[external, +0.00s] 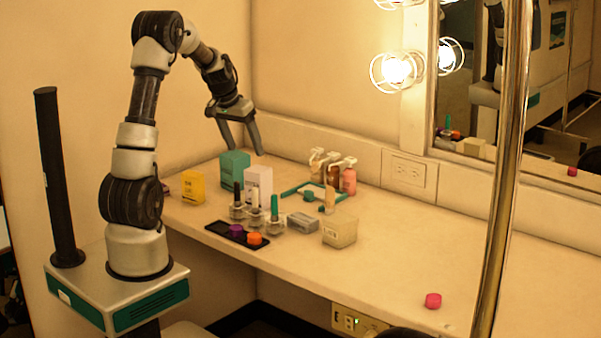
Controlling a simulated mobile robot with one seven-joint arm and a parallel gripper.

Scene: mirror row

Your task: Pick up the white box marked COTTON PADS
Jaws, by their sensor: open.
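A white box (259,182) stands upright on the counter near the back left, close to the right side of a teal box (233,170). Its marking is too small to read, and its lower part is partly hidden by bottles in front. A squat whitish container (340,233) with a small unreadable label stands further right, near the counter's front. My gripper (243,147) points down with its two fingers apart and nothing between them. In the picture it appears just above the teal and white boxes; its exact depth is unclear.
A yellow box (193,187) stands left. Several small bottles (255,212) and a dark tray (237,235) with purple and orange lids are in front. Pump bottles (349,178) stand near the wall. A grey block (302,222) lies mid-counter. The counter's right side is mostly clear, except a pink lid (433,300).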

